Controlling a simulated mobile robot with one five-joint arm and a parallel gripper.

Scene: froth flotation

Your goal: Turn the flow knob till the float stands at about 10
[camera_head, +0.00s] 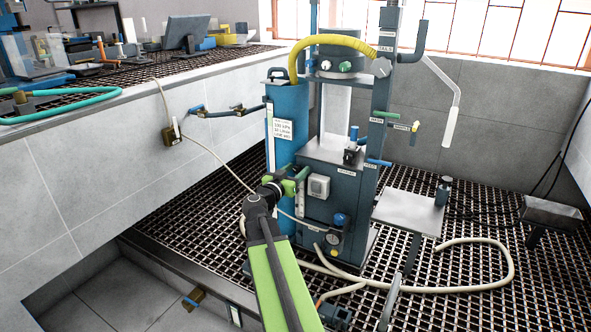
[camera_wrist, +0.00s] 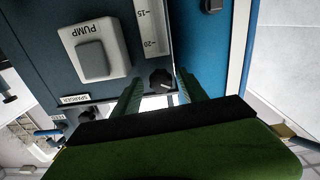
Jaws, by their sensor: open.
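In the wrist view, a dark flow knob (camera_wrist: 161,80) with a pale mark sits at the end of a white scale strip (camera_wrist: 153,30) marked 15 and 20. The picture is upside down there. No float can be made out on the visible part of the scale. My gripper (camera_wrist: 160,76) is open, its two green fingers on either side of the knob in the picture; I cannot tell whether they touch it. In the head view my gripper (camera_head: 289,184) is at the front of the blue machine (camera_head: 338,170), and the knob is hidden.
A pump switch box (camera_wrist: 92,55) is close beside the fingers; it also shows in the head view (camera_head: 318,186). A blue regulator knob with a gauge (camera_head: 334,236) is below. A pale hose (camera_head: 470,288) lies on the grating. A metal shelf (camera_head: 408,211) stands right.

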